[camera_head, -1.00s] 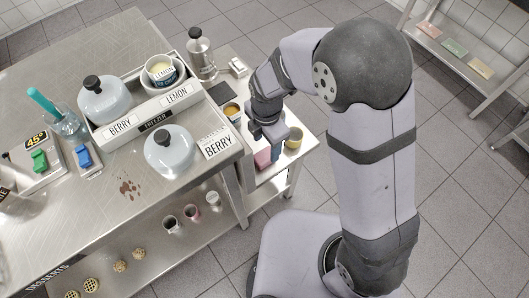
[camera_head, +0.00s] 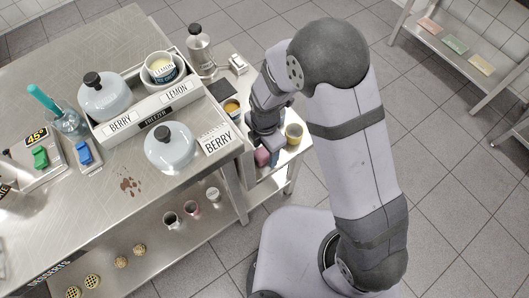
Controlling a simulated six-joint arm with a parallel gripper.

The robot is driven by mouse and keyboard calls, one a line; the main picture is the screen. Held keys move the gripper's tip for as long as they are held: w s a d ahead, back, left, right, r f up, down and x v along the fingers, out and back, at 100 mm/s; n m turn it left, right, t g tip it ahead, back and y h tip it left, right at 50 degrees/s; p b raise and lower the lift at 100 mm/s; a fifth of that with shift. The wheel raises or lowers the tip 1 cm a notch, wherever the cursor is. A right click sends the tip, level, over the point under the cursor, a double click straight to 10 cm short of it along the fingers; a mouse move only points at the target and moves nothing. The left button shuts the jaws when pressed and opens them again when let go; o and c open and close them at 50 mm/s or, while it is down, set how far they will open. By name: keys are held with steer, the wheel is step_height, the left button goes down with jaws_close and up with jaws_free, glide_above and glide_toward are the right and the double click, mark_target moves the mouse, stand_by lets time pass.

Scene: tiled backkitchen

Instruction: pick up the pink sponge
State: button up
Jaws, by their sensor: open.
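A pink block (camera_head: 262,157), which looks like the sponge, is on the small steel side table (camera_head: 279,166) beside the big worktable. My gripper (camera_head: 263,148) is low over that table, right at the pink block, and hides its upper part. The jaws are open; the fingertips are too small and dark to tell whether they straddle the block or touch it. A small blue thing (camera_head: 274,158) shows just right of the pink block, partly covered by my gripper.
The BERRY card (camera_head: 217,139) and worktable edge are nearby. Pink (camera_head: 430,25), green (camera_head: 455,44) and yellow (camera_head: 481,64) flat pieces lie on a far shelf.

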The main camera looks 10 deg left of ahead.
steer(key=shift+f, duration=0.4)
steer(key=c, duration=1.1)
